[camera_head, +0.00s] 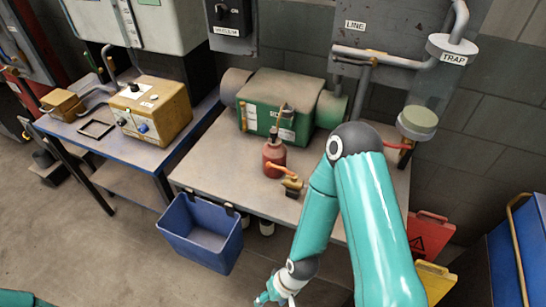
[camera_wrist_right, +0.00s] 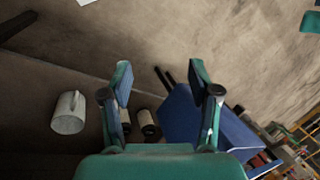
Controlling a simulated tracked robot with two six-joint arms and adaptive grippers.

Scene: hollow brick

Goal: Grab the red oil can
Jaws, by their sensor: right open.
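My right gripper (camera_head: 268,298) hangs low at the bottom of the head view, below and in front of the bench, well apart from the can. In the right wrist view my right gripper (camera_wrist_right: 160,82) has its two fingers spread with nothing between them. The oil can does not show in the wrist view. My left gripper is not in view; only a teal bit of my left arm shows at the lower left.
A small brass fitting (camera_head: 292,184) sits right beside the can. A green machine (camera_head: 275,105) stands behind it. A blue bin (camera_head: 202,232) hangs at the bench's front; it also shows in the wrist view (camera_wrist_right: 190,118). A pale mug-like cylinder (camera_wrist_right: 69,112) lies at left there.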

